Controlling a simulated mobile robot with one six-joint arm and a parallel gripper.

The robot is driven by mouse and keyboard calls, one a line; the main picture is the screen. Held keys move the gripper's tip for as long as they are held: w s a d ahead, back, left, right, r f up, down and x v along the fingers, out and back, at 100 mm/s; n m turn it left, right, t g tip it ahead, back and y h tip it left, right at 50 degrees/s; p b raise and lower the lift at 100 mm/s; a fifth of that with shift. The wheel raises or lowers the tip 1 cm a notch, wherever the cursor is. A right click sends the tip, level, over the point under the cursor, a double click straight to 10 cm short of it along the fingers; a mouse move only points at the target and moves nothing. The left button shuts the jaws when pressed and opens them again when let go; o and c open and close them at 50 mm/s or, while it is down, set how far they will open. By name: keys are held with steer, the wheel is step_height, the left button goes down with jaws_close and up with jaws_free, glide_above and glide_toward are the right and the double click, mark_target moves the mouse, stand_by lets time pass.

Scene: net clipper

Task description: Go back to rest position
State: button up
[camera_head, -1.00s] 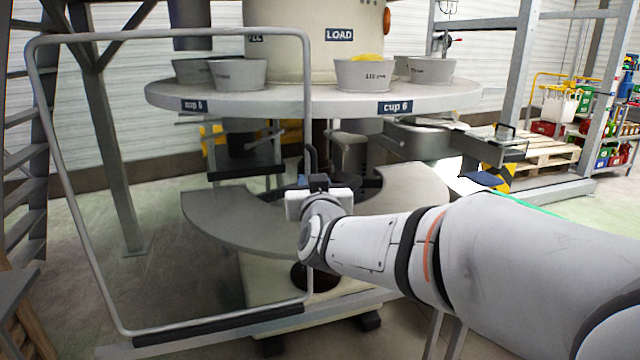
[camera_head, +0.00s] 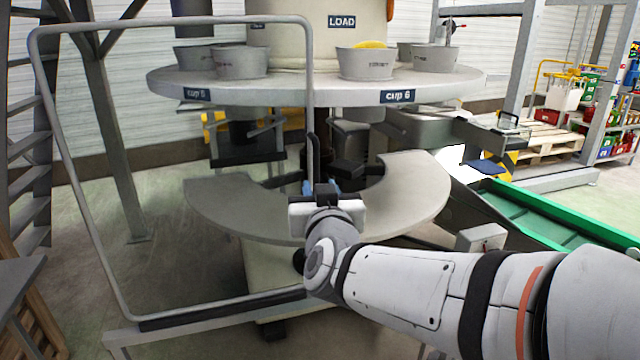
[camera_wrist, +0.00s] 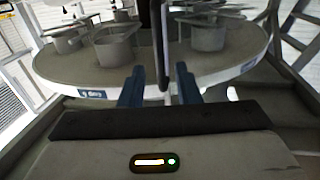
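My gripper (camera_head: 322,188) is at the end of my arm, in front of the grey curved shelf and close to the right upright of the metal guard frame (camera_head: 312,100). In the wrist view its two blue fingers (camera_wrist: 160,86) stand apart. A dark upright bar (camera_wrist: 160,45) shows between them, with a gap on both sides; it looks like part of the guard frame, and I cannot tell how deep it is between the fingers. No object is held. In the head view the fingertips are mostly hidden behind the gripper body.
A round table (camera_head: 300,93) carries several grey cups, one (camera_head: 366,64) with something yellow in it. The curved shelf (camera_head: 225,207) is below. A green conveyor (camera_head: 560,218) lies right of my arm, and a pallet (camera_head: 550,140) stands behind.

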steer(key=s+d+f+m+g+h+p, duration=0.1)
steer(key=s+d+f+g+p, duration=0.3)
steer(key=s+d+g+p, duration=1.1)
steer(key=s+d+h, duration=0.1)
steer(key=s, duration=0.3)
steer(key=shift+s+m+h, duration=0.3)
steer(key=shift+s, duration=0.05)
